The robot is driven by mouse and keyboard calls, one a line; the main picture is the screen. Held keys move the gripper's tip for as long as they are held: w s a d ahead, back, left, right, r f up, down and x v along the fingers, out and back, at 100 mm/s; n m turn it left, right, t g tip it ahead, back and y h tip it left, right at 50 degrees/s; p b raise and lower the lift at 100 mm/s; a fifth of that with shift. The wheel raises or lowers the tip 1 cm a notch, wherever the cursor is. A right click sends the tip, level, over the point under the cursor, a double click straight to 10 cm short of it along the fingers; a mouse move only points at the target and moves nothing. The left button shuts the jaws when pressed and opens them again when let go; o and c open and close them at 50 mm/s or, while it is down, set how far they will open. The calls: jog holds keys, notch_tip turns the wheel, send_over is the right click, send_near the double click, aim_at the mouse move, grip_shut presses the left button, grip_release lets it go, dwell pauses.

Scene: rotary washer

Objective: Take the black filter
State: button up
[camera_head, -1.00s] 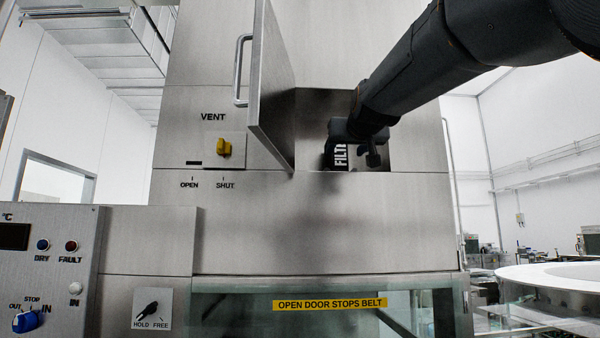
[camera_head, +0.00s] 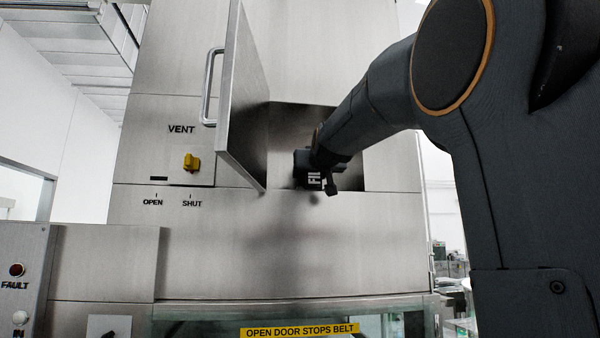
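The black filter (camera_head: 314,180) sits low in the square opening of the steel cabinet, with white lettering on its front starting "FIL". The rest of the lettering is hidden behind my gripper. My gripper (camera_head: 319,177) is in the opening at the filter, one finger near its left side and the other in front of its right side. Whether the fingers press on the filter or stand apart from it I cannot tell. The filter's back and right part are hidden.
The cabinet door (camera_head: 241,100) with its bar handle (camera_head: 209,88) stands open left of the opening. A yellow vent knob (camera_head: 191,162) is further left, its lower end toward SHUT. A yellow label (camera_head: 300,330) reads "OPEN DOOR STOPS BELT". My arm fills the right side.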

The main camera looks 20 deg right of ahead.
jog(key=shift+w, duration=0.25)
jog(key=c, duration=1.2)
jog(key=shift+c, duration=0.4)
